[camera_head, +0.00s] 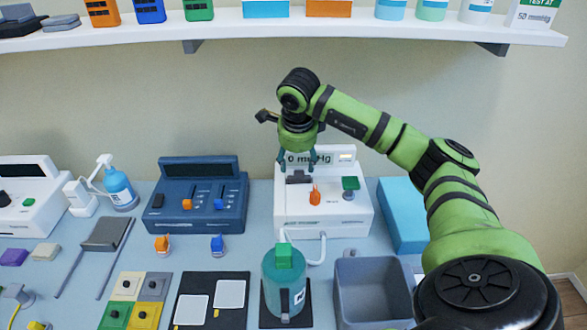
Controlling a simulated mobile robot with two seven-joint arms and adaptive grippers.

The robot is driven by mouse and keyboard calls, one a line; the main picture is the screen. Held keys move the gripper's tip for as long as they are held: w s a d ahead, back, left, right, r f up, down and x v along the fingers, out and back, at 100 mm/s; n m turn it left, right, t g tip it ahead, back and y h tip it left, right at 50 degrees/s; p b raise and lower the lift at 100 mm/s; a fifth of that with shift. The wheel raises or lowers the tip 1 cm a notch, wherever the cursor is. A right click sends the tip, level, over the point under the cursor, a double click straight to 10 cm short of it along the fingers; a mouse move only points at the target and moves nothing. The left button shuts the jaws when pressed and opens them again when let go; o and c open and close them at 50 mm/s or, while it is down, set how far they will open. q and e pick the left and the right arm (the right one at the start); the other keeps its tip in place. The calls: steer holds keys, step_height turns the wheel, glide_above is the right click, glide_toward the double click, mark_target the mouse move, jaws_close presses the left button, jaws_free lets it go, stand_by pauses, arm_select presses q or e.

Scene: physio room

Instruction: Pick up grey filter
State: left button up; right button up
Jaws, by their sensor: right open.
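A small dark grey piece (299,177) sits on the top of the white suction machine (290,215), at its left side. It may be the grey filter, but it is too small to tell for sure. My right gripper (298,162) points down, open and empty, with its fingers spread just above and behind this piece in the picture. I cannot tell the exact gap between them. A teal jar (283,285) with a green block (285,255) on its lid stands in front of the machine. My left gripper is not in view.
An orange knob (315,195) and a green piece (350,183) are close by on the machine. A blue device (197,193) stands left, a light blue box (400,215) right, a grey bin (373,290) in front. A white shelf (350,27) runs above.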

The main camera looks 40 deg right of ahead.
mark_target(299, 176)
steer(key=f, duration=0.1)
steer(key=f+p, duration=0.2)
steer(key=shift+s+d, duration=0.25)
steer(key=shift+d, duration=0.1)
steer(key=x, duration=0.3)
steer(key=shift+w+p, duration=0.1)
steer(key=shift+p, duration=0.2)
steer(key=c, duration=1)
steer(key=shift+c, duration=0.5)
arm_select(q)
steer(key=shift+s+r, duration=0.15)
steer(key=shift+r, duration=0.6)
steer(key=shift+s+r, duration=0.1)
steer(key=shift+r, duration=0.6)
arm_select(e)
steer(key=shift+r, duration=0.1)
